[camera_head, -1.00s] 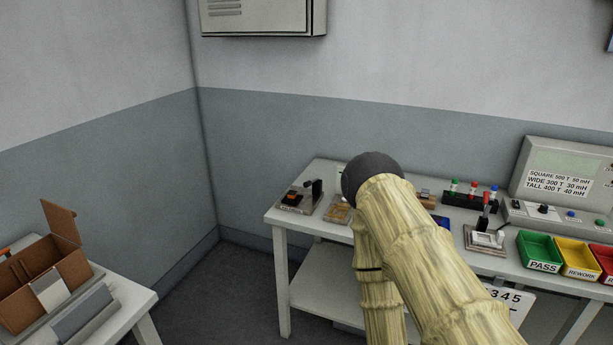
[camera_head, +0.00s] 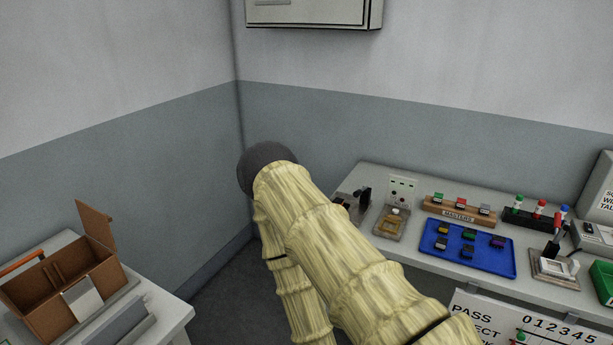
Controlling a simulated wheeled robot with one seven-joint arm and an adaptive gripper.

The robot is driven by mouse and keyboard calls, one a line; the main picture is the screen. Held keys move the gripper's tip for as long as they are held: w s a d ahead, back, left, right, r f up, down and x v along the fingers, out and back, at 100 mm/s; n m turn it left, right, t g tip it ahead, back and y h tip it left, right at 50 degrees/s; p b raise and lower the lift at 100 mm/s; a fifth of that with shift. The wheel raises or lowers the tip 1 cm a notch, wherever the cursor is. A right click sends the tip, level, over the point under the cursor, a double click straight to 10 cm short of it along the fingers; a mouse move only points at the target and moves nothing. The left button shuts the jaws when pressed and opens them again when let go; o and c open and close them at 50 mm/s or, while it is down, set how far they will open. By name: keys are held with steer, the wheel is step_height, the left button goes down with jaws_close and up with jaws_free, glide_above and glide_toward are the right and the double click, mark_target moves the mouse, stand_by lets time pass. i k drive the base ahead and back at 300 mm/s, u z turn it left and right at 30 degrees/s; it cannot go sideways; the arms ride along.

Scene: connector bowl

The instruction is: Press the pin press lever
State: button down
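Two small bench fixtures have levers, and I cannot read a label that says which is the pin press. One fixture with a black upright lever (camera_head: 365,195) stands at the left end of the bench, its base partly hidden behind my arm. My arm, in a yellowish sleeve with a dark round joint, crosses the middle of the view and folds back down. My gripper is not in view.
The bench (camera_head: 400,168) also holds a blue tray (camera_head: 433,264) of small connectors, a wooden masters rack (camera_head: 459,209), a tan fixture (camera_head: 391,223) and a black rack (camera_head: 527,217). A side table (camera_head: 163,312) at left carries a brown divided box (camera_head: 59,291). Floor shows between the tables.

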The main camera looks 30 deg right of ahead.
mark_target(358, 193)
steer(key=z, duration=0.1)
steer(key=i, duration=1.1)
steer(key=z, duration=0.8)
